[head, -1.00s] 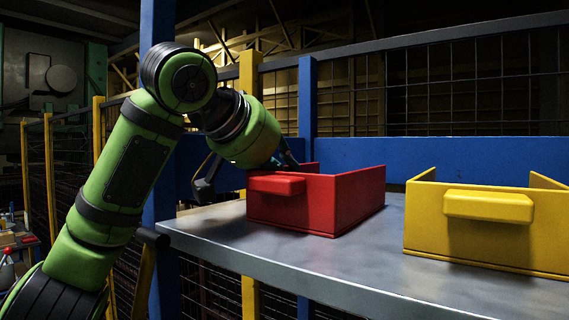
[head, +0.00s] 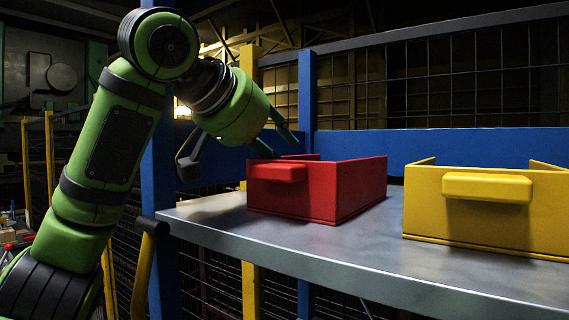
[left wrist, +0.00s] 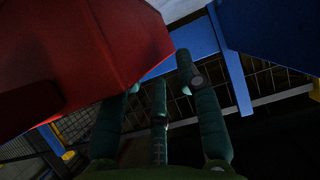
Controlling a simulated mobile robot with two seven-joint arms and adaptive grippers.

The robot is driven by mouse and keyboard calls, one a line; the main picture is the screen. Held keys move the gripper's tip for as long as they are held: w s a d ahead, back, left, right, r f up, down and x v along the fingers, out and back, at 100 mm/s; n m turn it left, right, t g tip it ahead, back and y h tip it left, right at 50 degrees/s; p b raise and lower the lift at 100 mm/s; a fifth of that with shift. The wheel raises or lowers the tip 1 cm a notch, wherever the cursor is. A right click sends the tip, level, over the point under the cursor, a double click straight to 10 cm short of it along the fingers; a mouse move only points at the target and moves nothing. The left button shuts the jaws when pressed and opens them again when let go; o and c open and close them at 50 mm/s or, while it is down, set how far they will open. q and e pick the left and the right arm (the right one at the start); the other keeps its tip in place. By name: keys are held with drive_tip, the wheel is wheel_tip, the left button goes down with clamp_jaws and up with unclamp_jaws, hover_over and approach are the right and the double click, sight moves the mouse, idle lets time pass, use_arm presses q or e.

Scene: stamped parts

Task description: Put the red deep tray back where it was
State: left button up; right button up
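The red deep tray (head: 322,193) stands upright on the grey metal shelf (head: 215,226) in the head view, its handle facing me. In the left wrist view the red tray (left wrist: 75,55) fills the upper left. My left gripper (head: 276,139) is just above the tray's left back part, with its fingers spread. The left wrist view shows the left gripper's fingers (left wrist: 152,95) apart with nothing between them. One finger overlaps the tray's edge there, and I cannot tell whether it touches. The tray's inside is mostly hidden. My right gripper is not in view.
A yellow tray (head: 480,222) stands on the shelf to the right, with a gap between it and the red one. A blue rail (head: 450,146) and wire mesh (head: 460,85) run behind the shelf. A blue post (head: 160,190) stands at the shelf's left end.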

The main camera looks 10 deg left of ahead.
use_arm(q)
drive_tip(key=b+v, duration=0.2)
drive_tip(key=v, duration=0.7)
drive_tip(key=shift+s+b, duration=0.25)
drive_tip(key=shift+b, duration=0.1)
drive_tip(key=shift+a+r, duration=0.1)
